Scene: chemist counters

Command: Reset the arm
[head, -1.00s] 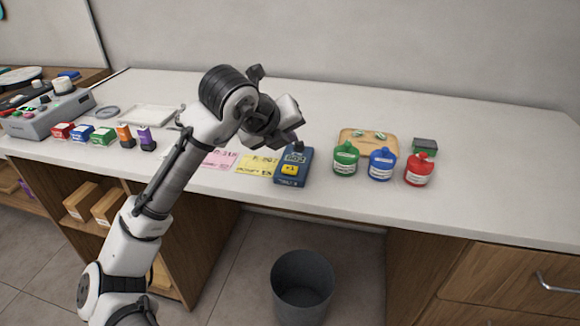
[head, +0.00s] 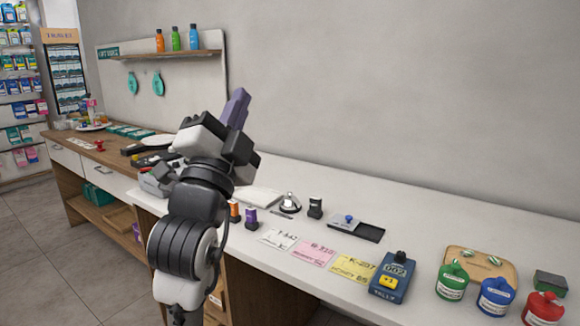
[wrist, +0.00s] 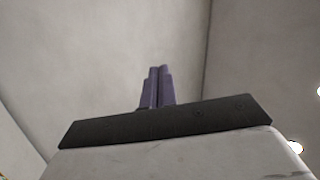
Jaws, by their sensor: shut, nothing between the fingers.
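My gripper (head: 238,108) is raised above the counter in the head view, its purple fingers together and pointing up. The fingers also show closed in the wrist view (wrist: 157,87), with nothing between them and only bare wall and ceiling beyond. My arm is folded upward at the left of the middle and hides part of the counter behind it. The gripper touches nothing.
The white counter (head: 420,215) holds slips, a blue device (head: 391,280), green (head: 452,280), blue (head: 495,295) and red (head: 543,308) bottles, a bell (head: 290,203) and a black tray (head: 357,228). A wall shelf (head: 165,55) carries bottles at the back left.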

